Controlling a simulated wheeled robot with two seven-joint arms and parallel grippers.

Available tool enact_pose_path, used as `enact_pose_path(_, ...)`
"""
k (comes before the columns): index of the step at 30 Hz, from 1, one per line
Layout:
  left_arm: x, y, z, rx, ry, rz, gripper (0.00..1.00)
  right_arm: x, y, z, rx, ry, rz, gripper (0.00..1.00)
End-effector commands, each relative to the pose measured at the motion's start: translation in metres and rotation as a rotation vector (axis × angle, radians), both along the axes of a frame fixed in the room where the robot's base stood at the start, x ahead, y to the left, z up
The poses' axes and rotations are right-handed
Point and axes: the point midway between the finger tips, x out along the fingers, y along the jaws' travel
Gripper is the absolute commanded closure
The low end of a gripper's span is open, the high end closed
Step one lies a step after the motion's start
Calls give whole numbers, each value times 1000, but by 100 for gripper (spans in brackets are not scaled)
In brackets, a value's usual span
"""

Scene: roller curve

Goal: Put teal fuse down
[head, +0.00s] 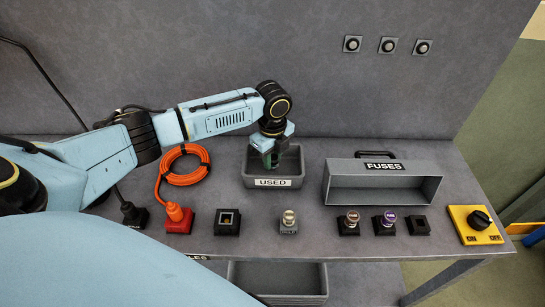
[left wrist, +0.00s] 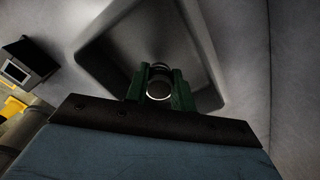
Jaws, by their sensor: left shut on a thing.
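My left gripper (head: 269,162) points down into the grey bin labelled USED (head: 272,183), its fingers below the rim. In the left wrist view the green fingers are shut on a dark round fuse (left wrist: 158,88) with a pale ring, seen end-on. Its teal colour cannot be made out, and the fingers hide it in the head view. The bin (left wrist: 205,55) surrounds it in the left wrist view; I cannot tell whether the fuse touches the bin floor. My right gripper is not in view.
A FUSES tray (head: 382,182) stands right of the bin. In front are an open black socket (head: 228,222), a pale-topped piece (head: 289,221), two capped fuses (head: 349,223) (head: 384,223) and another socket (head: 417,226). An orange cable (head: 185,178) lies left, a yellow switch (head: 475,225) right.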

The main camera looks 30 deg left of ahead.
Motion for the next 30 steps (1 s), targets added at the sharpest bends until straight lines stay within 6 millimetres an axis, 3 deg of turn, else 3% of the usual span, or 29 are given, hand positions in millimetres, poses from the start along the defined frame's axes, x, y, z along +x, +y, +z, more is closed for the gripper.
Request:
enact_pose_path(18, 1, 0, -11, 0, -1, -1, 98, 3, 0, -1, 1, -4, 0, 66)
enact_pose_path(19, 1, 0, -11, 1, -2, -1, 72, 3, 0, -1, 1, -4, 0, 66)
enact_pose_path(23, 1, 0, -11, 1, -1, -1, 55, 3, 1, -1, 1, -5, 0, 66)
enact_pose_path(30, 0, 0, -10, 1, -1, 0, 54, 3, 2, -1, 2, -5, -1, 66)
